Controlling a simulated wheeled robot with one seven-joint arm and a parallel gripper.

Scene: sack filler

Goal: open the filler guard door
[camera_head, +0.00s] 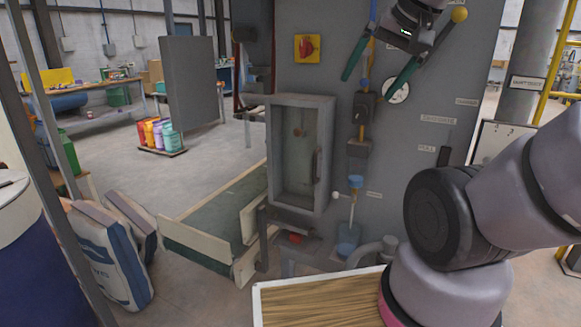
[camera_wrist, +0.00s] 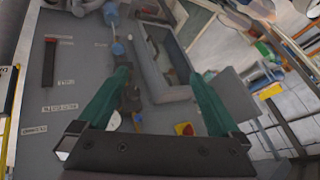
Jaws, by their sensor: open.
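The filler guard door (camera_head: 327,135) is a grey framed panel with a tall window, on the front of the grey filler cabinet (camera_head: 420,40) in the head view. It looks shut. A dark upright handle (camera_head: 316,166) is at its right side. In the wrist view the door's grey frame (camera_wrist: 160,88) shows beyond and between the fingers. My gripper (camera_head: 368,84) has green fingers, open and empty, above and to the right of the door in the head view. It is apart from the handle. Its fingers also frame the wrist view (camera_wrist: 158,76).
A red knob on a yellow plate (camera_head: 307,48) is above the door. A gauge (camera_head: 397,91), dark valve box (camera_head: 364,107) and blue-capped pipe (camera_head: 355,182) are to its right. A conveyor (camera_head: 205,222) lies below left, with filled sacks (camera_head: 105,255) beside it. A grey panel (camera_head: 188,82) stands left.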

